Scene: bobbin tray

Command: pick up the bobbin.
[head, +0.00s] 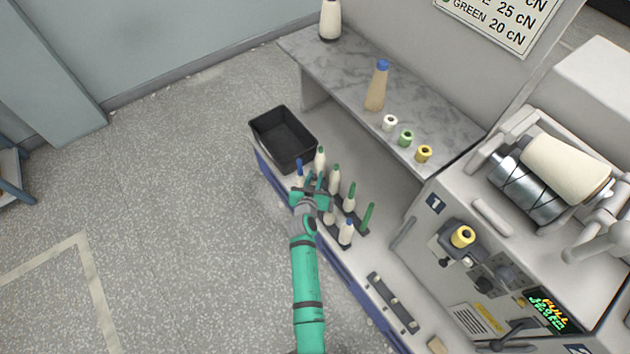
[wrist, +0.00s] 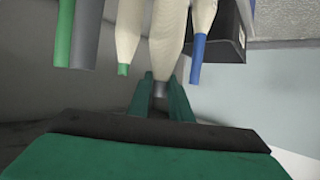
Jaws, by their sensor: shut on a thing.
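My gripper (wrist: 160,100) is shut on a cream bobbin (wrist: 168,38) with a grey tip, which sits between the fingers in the wrist view. In the head view my gripper (head: 311,188) is over the rows of bobbins on the low shelf and hides part of them, so the held bobbin is hard to make out there. A cream bobbin with a green tip (wrist: 127,30) is just left of it in the wrist view, and one with a blue tip (wrist: 201,40) is just right. I cannot tell whether the held bobbin is clear of its peg.
A black bin (head: 282,139) stands at the shelf's far end. Bobbins including a blue-tipped one (head: 346,232) and a green tube (head: 367,216) crowd the gripper. The marble counter (head: 345,75) holds cones and spools. Clear floor lies left.

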